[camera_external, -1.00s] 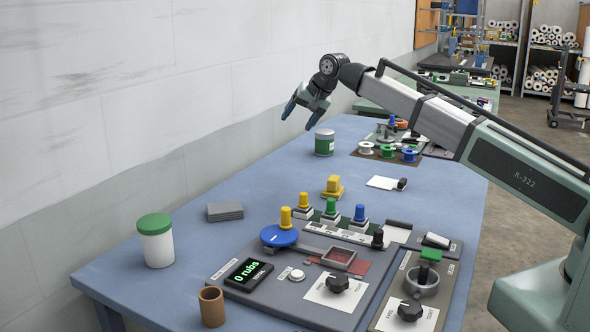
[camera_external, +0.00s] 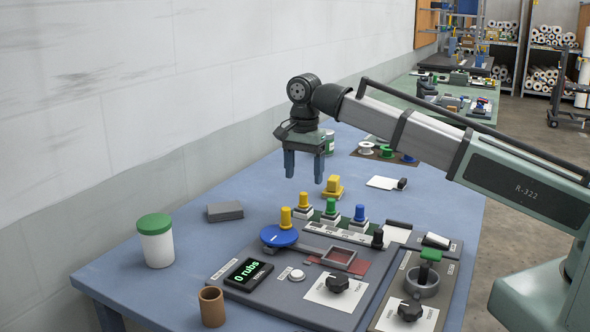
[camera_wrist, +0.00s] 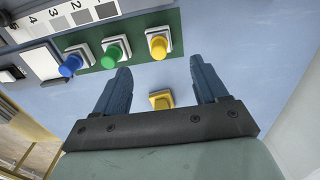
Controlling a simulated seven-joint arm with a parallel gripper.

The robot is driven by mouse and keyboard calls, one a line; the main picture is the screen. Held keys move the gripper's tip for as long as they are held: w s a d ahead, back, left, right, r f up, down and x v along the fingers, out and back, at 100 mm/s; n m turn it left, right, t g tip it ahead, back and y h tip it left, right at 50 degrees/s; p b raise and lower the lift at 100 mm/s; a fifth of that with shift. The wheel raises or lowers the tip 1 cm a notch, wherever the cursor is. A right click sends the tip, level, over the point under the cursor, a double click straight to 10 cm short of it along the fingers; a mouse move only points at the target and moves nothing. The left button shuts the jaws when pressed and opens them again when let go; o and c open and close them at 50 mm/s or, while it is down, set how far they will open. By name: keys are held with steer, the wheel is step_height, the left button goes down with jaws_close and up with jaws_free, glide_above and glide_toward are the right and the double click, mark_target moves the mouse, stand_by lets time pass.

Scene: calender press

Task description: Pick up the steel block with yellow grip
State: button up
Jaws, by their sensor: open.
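The steel block with yellow grip (camera_external: 303,201) stands upright at the left end of a row on a green strip. In the wrist view its yellow grip and pale square base (camera_wrist: 158,43) lie just beyond the fingertips. My gripper (camera_external: 305,179) is open and empty, fingers pointing down, above the table near this block. In the wrist view, the gap between the fingers (camera_wrist: 160,65) lines up roughly with the block. A separate all-yellow block (camera_external: 333,187) sits behind the row; it shows between the fingers in the wrist view (camera_wrist: 161,99).
Similar blocks with green (camera_external: 331,208) and blue (camera_external: 360,214) grips stand to the right. A blue disc (camera_external: 279,236) with a yellow knob is in front. A grey block (camera_external: 225,211) and a green-lidded jar (camera_external: 155,243) lie left, with clear table between.

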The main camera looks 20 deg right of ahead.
mark_target(304, 193)
steer(key=shift+s+a+f, duration=0.1)
steer(key=shift+f, duration=2.05)
steer(key=shift+s+f, duration=0.1)
steer(key=shift+f, duration=2)
steer(key=c, duration=1.2)
steer(key=shift+r, duration=0.1)
